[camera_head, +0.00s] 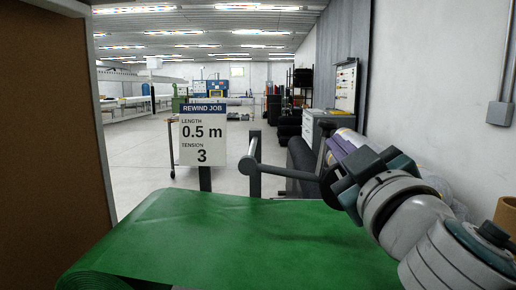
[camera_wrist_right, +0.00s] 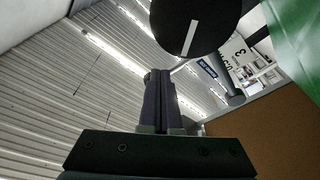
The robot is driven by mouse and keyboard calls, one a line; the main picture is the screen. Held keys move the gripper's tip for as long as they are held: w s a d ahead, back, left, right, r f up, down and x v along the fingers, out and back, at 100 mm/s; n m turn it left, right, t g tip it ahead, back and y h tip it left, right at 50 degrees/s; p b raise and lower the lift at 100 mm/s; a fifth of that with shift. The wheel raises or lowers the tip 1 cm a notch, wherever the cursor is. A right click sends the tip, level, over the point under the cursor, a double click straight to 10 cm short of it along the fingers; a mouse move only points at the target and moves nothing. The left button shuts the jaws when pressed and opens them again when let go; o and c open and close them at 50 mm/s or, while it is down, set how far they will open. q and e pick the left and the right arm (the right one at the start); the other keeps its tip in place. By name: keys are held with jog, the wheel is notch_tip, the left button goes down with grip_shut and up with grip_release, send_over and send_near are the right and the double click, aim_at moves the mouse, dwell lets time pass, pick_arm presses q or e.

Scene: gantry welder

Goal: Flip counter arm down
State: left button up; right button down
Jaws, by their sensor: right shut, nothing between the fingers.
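The counter arm (camera_head: 285,171) is a dark grey bar running right from a post with a round hub (camera_head: 248,165), at the far edge of the green sheet (camera_head: 230,235). Its right end meets a dark wheel (camera_head: 328,186), partly hidden by my right gripper. In the right wrist view the wheel is a black disc (camera_wrist_right: 194,22) with a white mark, just beyond my fingertips. My right gripper (camera_wrist_right: 160,73) is shut and empty, close to the disc; I cannot tell whether they touch. I cannot tell whether the wheel rests on the sheet. My left gripper is out of view.
A sign (camera_head: 203,135) reading rewind job, length 0.5 m, tension 3 stands left of the arm. A brown panel (camera_head: 50,140) closes off the left. A white wall (camera_head: 435,90) bounds the right.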

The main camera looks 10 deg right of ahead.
jog(key=f+m+b, duration=0.1)
jog(key=b, duration=0.1)
jog(key=f+m+h+b, duration=0.1)
jog(key=f+b, duration=0.1)
jog(key=f+m+b, duration=0.2)
jog(key=shift+s+d+f+b, duration=0.1)
jog(key=shift+d+f+b, duration=0.15)
jog(key=shift+d+b, duration=0.1)
jog(key=shift+a+f+b, duration=0.2)
jog(key=shift+f+b, duration=0.65)
jog(key=shift+b, duration=0.05)
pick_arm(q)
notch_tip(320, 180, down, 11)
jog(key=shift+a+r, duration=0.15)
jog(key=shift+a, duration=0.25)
pick_arm(e)
jog(key=shift+a+f, duration=0.1)
jog(key=shift+f, duration=0.05)
pick_arm(q)
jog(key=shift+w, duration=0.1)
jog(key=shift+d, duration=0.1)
jog(key=shift+b, duration=0.3)
pick_arm(e)
jog(key=shift+f, duration=0.1)
